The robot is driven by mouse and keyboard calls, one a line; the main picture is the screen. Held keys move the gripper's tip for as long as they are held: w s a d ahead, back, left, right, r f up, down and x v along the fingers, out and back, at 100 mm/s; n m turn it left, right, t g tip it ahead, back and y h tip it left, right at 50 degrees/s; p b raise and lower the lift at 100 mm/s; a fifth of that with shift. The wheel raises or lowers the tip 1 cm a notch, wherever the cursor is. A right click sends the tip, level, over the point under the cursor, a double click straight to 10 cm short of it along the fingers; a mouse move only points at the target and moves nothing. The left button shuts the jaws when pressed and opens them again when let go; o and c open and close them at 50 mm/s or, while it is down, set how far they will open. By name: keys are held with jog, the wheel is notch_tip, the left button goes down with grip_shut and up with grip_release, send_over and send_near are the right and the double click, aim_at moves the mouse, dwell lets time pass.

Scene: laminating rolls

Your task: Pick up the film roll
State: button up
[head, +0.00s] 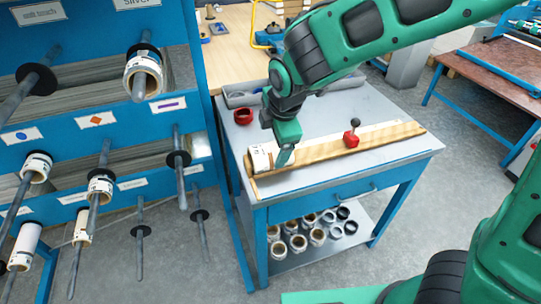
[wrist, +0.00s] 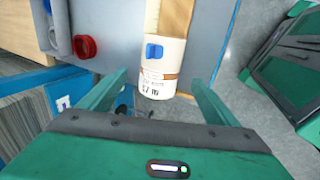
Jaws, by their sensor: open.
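The film roll (head: 262,160) is a short white cylinder with a brown band and printed label. It lies at the left end of a wooden board on the blue-framed cart. In the wrist view the film roll (wrist: 160,72) shows a blue mark and dark lettering, with its near end just ahead of the space between the fingers. My gripper (head: 286,156) is beside the roll on the cart, pointing down. In the wrist view my gripper (wrist: 160,82) has its fingers wide apart, one on each side of the roll. I cannot tell whether either finger touches it.
The wooden board (head: 340,147) runs along the cart top (head: 400,106) and carries a red block with a black knob (head: 351,137). A red ring (head: 243,116) sits behind the roll. The blue rack (head: 95,138) with rods and rolls stands close on the left.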

aim_at(270, 150)
jog(key=shift+x, duration=3.45)
jog(key=shift+a, duration=0.15)
jog(key=shift+c, duration=0.7)
jog(key=c, duration=1.2)
